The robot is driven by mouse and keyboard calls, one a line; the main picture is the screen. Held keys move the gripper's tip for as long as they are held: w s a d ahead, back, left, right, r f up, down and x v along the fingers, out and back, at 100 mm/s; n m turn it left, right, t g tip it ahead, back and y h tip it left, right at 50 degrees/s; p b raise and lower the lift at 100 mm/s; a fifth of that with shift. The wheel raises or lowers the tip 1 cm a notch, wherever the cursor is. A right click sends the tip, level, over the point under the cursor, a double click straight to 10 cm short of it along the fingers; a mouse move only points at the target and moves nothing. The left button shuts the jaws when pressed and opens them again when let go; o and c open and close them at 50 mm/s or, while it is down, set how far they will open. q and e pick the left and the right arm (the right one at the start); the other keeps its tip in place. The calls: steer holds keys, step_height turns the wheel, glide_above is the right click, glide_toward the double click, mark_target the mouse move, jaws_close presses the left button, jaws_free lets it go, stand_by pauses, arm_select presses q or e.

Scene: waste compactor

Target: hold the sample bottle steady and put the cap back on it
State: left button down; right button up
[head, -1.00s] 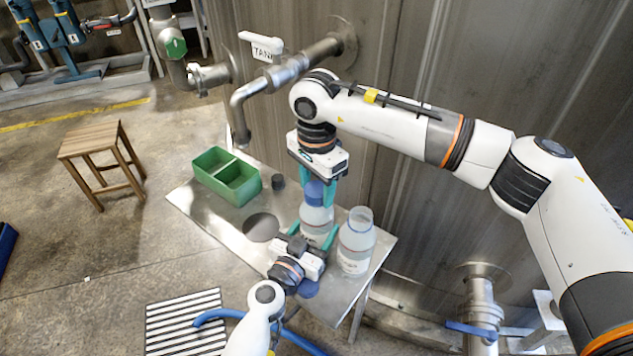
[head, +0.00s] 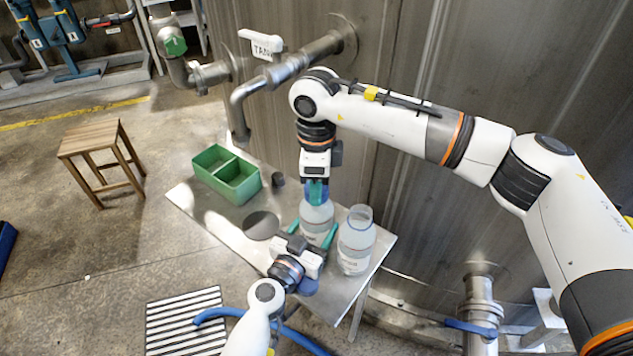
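The sample bottle (head: 315,214) stands upright on the metal table, translucent with a blue cap (head: 325,197) at its mouth. My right gripper (head: 315,198) points straight down from above, its teal fingers around the blue cap; it looks shut on it. Its fingers hide part of the cap, so I cannot tell how tightly the cap sits. My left gripper (head: 312,234) reaches in from the front with one teal finger on each side of the bottle's body and appears shut on it. The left wrist hides the bottle's lower part.
A second translucent bottle (head: 356,246) without a visible cap stands close on the right. A blue disc (head: 308,287) lies near the table's (head: 345,290) front edge. A green two-part bin (head: 238,185), a small dark cup (head: 278,180) and a round hole (head: 261,225) are to the left.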

steer(key=o, duration=0.5)
steer(key=shift+c, duration=0.2)
step_height(320, 180, up, 12)
arm_select(q)
steer(key=shift+c, duration=1.2)
jaws_free()
